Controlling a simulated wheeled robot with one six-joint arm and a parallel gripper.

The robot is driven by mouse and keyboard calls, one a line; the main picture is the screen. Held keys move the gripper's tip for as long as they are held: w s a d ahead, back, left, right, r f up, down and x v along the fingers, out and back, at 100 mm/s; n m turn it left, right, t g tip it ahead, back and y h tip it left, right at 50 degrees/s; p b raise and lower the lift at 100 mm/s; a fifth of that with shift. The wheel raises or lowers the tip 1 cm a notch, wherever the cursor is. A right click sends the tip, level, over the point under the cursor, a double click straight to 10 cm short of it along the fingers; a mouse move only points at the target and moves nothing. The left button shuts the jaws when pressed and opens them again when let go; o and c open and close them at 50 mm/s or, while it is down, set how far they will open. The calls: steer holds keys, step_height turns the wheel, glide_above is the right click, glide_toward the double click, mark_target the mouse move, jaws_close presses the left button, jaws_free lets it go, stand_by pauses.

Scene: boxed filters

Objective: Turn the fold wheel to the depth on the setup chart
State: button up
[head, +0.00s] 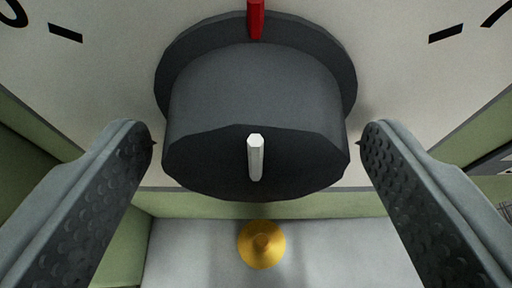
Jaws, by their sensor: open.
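The fold wheel (255,100) is a large dark grey round knob at the top centre of the head view. A red pointer (256,18) stands on its far rim and a white peg (255,157) is on its near face. My gripper (257,142) is open, with one textured finger on each side of the wheel. Small gaps show between the fingertips and the wheel's sides. The light dial plate (110,85) behind the wheel bears black tick marks and partly cut-off numerals. The setup chart cannot be made out.
A gold round knob or cone (261,244) sits below the wheel on a grey surface (340,255). Green panel edges (300,205) frame the dial plate. A dark-edged item (492,162) is partly visible at the right edge.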

steer(key=c, duration=1)
steer(key=m+y, duration=0.2)
steer(key=m, duration=0.1)
steer(key=shift+d, duration=0.1)
steer(key=m+y, duration=0.2)
steer(key=m, duration=0.2)
steer(key=shift+t+y, duration=0.3)
steer(key=m+y, duration=0.1)
steer(key=m, duration=0.1)
steer(key=shift+f+m+t+y, duration=0.1)
steer(key=shift+m+t+y, duration=0.2)
steer(key=shift+m+t, duration=0.1)
steer(key=m+t, duration=0.1)
steer(key=m, duration=0.2)
steer(key=shift+y, duration=0.4)
steer(key=m+t, duration=0.1)
steer(key=m, duration=0.2)
steer(key=m+t, duration=0.1)
steer(key=m, duration=0.2)
steer(key=shift+m+t, duration=0.3)
